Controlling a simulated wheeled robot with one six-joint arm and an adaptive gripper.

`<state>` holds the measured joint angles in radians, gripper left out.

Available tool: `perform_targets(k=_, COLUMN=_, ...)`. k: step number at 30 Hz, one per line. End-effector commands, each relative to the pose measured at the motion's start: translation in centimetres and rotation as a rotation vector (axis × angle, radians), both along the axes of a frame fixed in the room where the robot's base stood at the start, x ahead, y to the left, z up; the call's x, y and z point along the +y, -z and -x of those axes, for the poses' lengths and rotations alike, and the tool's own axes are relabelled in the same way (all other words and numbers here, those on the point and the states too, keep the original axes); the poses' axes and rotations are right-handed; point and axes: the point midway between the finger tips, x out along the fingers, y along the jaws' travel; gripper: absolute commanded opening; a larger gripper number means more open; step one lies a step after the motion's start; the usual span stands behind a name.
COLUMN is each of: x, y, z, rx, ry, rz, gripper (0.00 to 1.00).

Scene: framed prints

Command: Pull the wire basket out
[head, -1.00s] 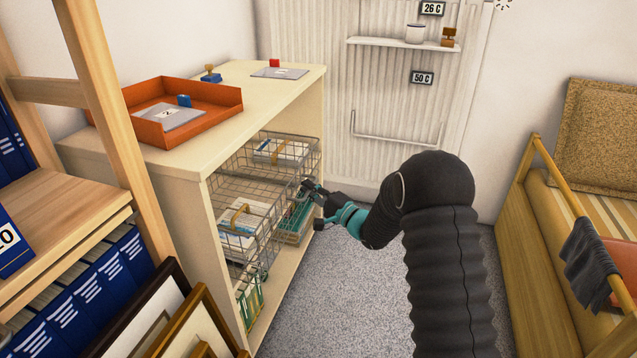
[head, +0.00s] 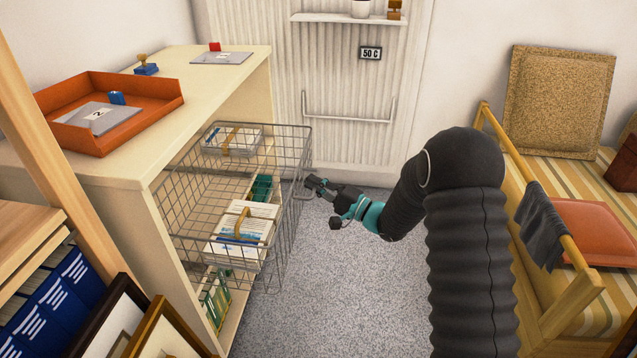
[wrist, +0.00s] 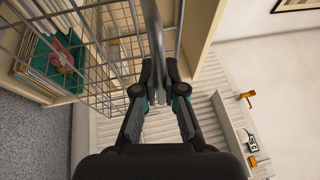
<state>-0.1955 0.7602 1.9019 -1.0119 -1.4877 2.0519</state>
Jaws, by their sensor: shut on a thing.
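The wire basket (head: 283,219) is a grey mesh basket in the cream shelf unit, and much of it stands out past the unit's front edge. Bundled papers (head: 243,226) lie in its near part and another bundle (head: 233,141) in its far part. My gripper (head: 311,185) is at the basket's front, shut on its handle. In the wrist view my gripper (wrist: 164,88) closes on the grey bar of the handle (wrist: 155,35), with the basket mesh (wrist: 92,50) to the left. The exact finger contact is small in the head view.
The cream shelf unit (head: 240,92) carries an orange tray (head: 110,105) on top. A green-white bundle (head: 215,300) lies low in the unit. Framed prints (head: 165,335) lean at front left. A bench (head: 560,195) stands right. Grey carpet (head: 335,290) is clear before the basket.

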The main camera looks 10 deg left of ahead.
Motion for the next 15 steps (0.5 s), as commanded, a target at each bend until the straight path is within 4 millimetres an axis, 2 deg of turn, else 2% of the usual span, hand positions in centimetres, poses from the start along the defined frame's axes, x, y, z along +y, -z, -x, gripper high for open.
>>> perform_targets(k=5, x=0.05, y=0.28, z=0.30, rx=0.004, ry=-0.008, rz=0.003, gripper=0.00)
perform_targets(k=6, x=0.03, y=0.29, z=0.29, rx=0.004, ry=-0.007, rz=0.003, gripper=0.11)
perform_targets(k=9, x=-0.06, y=0.25, z=0.20, rx=0.004, ry=-0.005, rz=0.002, gripper=0.35)
perform_targets(k=15, x=-0.34, y=0.15, z=-0.03, rx=0.002, ry=0.002, rz=0.002, gripper=0.35)
